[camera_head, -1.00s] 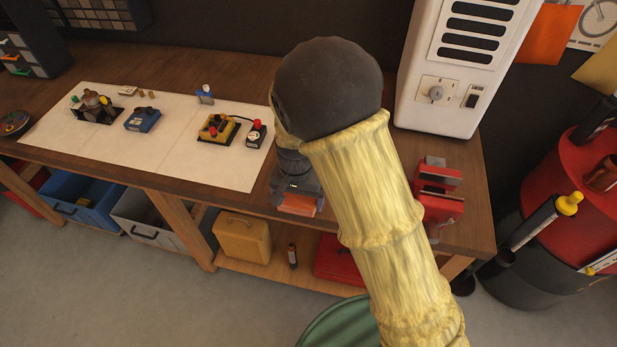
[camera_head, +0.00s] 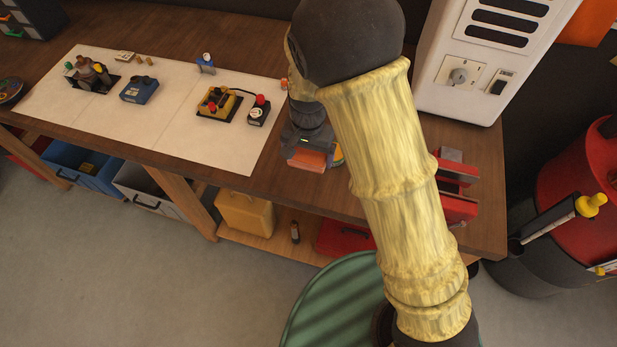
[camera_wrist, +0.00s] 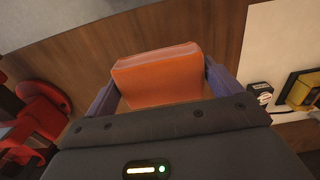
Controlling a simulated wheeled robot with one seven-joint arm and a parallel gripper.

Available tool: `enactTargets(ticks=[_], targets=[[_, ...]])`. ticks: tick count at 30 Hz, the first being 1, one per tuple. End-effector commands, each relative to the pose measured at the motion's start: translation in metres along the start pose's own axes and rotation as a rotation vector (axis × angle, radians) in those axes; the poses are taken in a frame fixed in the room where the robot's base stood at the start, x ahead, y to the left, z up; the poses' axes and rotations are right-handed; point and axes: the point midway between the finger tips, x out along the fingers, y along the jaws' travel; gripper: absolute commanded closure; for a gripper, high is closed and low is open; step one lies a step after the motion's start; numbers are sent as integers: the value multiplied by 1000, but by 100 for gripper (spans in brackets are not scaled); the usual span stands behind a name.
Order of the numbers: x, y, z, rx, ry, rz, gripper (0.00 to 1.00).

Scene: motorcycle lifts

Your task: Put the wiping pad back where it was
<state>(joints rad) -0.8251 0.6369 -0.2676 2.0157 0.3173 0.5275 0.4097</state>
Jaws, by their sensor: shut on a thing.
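The wiping pad is an orange block (camera_wrist: 158,75), held between the two fingers of my gripper (camera_wrist: 160,88) in the wrist view. In the head view the orange pad (camera_head: 307,158) shows at the end of my gripper (camera_head: 308,150), over the front part of the wooden workbench (camera_head: 330,190), right of the white mat. My yellow-sleeved arm hides part of the bench beside it. Whether the pad touches the bench top cannot be told.
A white mat (camera_head: 60,105) holds a yellow control box (camera_head: 216,102), a red-button box (camera_head: 259,110) and a blue box (camera_head: 139,88). A red vise (camera_head: 457,190) is right of my arm. A white cabinet (camera_head: 490,70) stands behind. Bare wood surrounds the gripper.

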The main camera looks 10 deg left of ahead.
Motion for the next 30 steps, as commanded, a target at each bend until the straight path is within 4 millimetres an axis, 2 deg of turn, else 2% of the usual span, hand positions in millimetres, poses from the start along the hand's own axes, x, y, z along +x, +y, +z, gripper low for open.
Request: enactTargets(ticks=[5, 12, 24, 30], targets=[[17, 1, 0, 2, -5, 4, 34], [54, 1, 0, 2, -3, 2, 34], [60, 0, 0, 0, -1, 1, 34], [83, 1, 0, 2, -4, 3, 34]])
